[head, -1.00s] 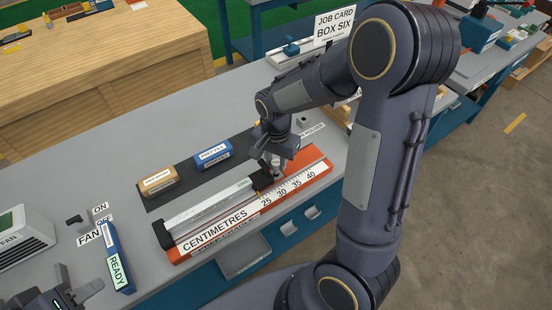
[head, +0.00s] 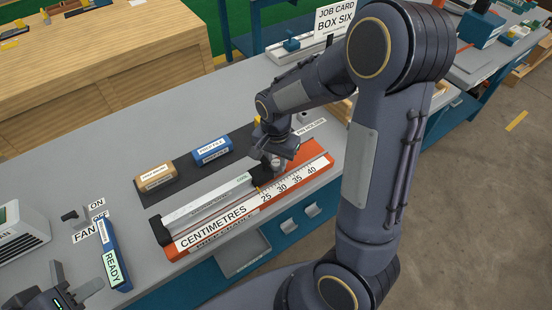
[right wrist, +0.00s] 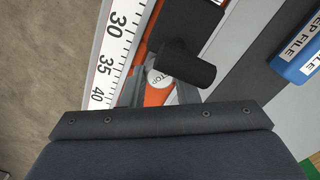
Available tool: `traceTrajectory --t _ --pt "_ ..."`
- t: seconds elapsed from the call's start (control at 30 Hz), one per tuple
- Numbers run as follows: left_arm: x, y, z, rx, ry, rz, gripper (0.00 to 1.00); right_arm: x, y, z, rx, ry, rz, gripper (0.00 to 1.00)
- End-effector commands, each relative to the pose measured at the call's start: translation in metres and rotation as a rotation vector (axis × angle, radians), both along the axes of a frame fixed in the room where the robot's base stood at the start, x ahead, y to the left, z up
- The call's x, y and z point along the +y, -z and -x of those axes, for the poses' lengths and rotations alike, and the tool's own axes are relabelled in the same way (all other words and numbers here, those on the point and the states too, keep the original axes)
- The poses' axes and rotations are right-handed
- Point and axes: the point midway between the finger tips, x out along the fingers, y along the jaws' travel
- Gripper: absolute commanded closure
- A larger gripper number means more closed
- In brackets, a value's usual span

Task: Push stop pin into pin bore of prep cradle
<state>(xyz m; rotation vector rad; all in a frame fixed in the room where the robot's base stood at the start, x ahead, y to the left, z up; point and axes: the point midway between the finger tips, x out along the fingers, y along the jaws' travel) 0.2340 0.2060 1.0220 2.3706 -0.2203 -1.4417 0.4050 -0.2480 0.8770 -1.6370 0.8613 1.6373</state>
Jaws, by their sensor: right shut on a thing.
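The orange prep cradle (head: 318,158) lies on the grey bench, with a centimetre scale along its front edge and a pale bar (head: 210,203) lying in it. My right gripper (head: 277,164) is down over the right part of the cradle, beside a black block (head: 262,174). In the right wrist view its fingers are shut around the stop pin, whose pale round top (right wrist: 155,78) shows part of the word STOP. The pin's lower part and the pin bore are hidden, so I cannot tell how deep it sits. My left gripper (head: 78,283) is open and empty at the lower left.
A black round-ended knob (right wrist: 185,63) stands close beside the pin. Behind the cradle, a brown block (head: 155,177) and a blue block (head: 212,151) sit on a dark mat. A blue READY box (head: 112,258) and fan switch (head: 72,216) are at left.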

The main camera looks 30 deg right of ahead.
Motion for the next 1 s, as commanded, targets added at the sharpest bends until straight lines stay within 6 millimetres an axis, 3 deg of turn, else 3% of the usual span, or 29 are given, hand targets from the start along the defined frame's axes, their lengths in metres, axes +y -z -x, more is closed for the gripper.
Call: traceTrajectory --t 0.23,0.27,0.43,0.67,1.0 --pt "0.000 0.006 0.000 0.000 0.000 0.000 0.64 0.000 0.007 0.000 0.000 0.000 0.000 0.99" --pt "0.000 0.005 0.000 0.000 0.000 0.000 0.64 0.000 0.006 0.000 0.000 0.000 0.000 0.68" --pt "0.000 0.004 0.000 0.000 0.000 0.000 0.64 0.001 0.006 0.000 -0.001 -0.001 -0.001 0.48" --pt "0.000 0.004 0.000 0.000 0.000 0.000 0.64 0.001 -0.004 -0.002 -0.006 -0.002 -0.002 0.47" --pt "0.000 0.001 0.000 0.000 0.000 0.000 0.64 -0.001 -0.059 -0.001 -0.005 0.001 -0.002 0.47"
